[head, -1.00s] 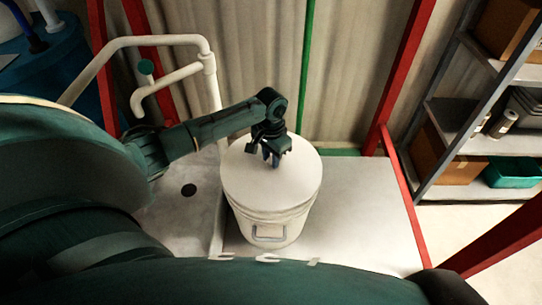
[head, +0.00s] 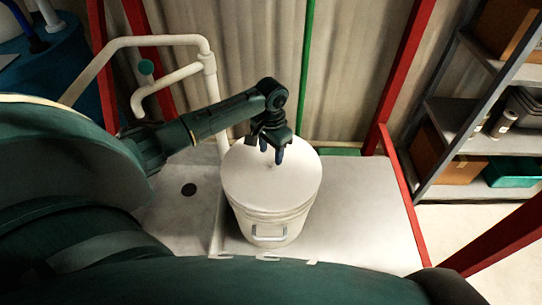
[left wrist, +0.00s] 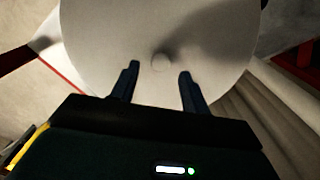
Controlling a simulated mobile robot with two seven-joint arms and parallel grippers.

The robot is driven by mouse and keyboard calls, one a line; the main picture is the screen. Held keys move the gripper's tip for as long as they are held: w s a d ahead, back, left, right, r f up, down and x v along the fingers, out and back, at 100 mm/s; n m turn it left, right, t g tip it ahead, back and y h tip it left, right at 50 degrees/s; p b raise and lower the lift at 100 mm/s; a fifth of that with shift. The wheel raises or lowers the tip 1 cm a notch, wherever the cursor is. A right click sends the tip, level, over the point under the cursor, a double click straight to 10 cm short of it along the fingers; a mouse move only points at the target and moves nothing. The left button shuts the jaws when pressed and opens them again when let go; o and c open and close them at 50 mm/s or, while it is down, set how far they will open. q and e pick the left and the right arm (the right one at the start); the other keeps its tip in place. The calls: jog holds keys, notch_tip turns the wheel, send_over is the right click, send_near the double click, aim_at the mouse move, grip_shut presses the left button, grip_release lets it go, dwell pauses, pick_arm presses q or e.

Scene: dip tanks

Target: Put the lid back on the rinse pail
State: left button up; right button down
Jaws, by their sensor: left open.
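The white rinse pail (head: 268,228) stands upright on a pale counter. The round white lid (head: 262,188) lies on top of the pail and covers its mouth. It also shows in the left wrist view (left wrist: 115,35), with a small round knob (left wrist: 161,62) near its middle. My left gripper (head: 272,158) is above the far part of the lid, open and empty. In the left wrist view its two fingers (left wrist: 157,88) are apart, with the knob beyond and between their tips. My right gripper is not in view.
The counter (head: 365,215) is clear to the right of the pail. A sink area with a dark drain (head: 189,189) and a white faucet pipe (head: 152,42) lie to the left. Red frame posts (head: 408,70) and a shelf rack (head: 460,125) stand at the right.

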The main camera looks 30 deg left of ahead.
aim_at(271, 161)
pick_arm(q)
notch_tip(271, 161, up, 9)
jog(key=s+d+f+t, duration=0.1)
jog(key=d+f, duration=0.1)
jog(key=d, duration=0.1)
jog(key=s+d+f+m+t+h, duration=0.1)
jog(key=d+f, duration=0.2)
jog(key=s+d+f+h, duration=0.1)
jog(key=d+f, duration=0.2)
jog(key=d, duration=0.1)
jog(key=shift+s+m+t, duration=0.25)
jog(key=shift+m+t, duration=0.15)
jog(key=s+d+f+t+h, duration=0.2)
jog(key=s+d+t, duration=0.15)
jog(key=d, duration=0.25)
jog(key=s+n+t, duration=0.1)
jog(key=s+t, duration=0.3)
jog(key=s, duration=0.8)
jog(key=shift+d+f, duration=0.25)
jog(key=shift+f, duration=0.2)
jog(key=shift+s+t, duration=0.1)
jog(key=shift+t, duration=0.15)
jog(key=shift+s+a+r+y+p, duration=0.1)
jog(key=shift+a+y+p, duration=0.15)
jog(key=shift+p, duration=0.6)
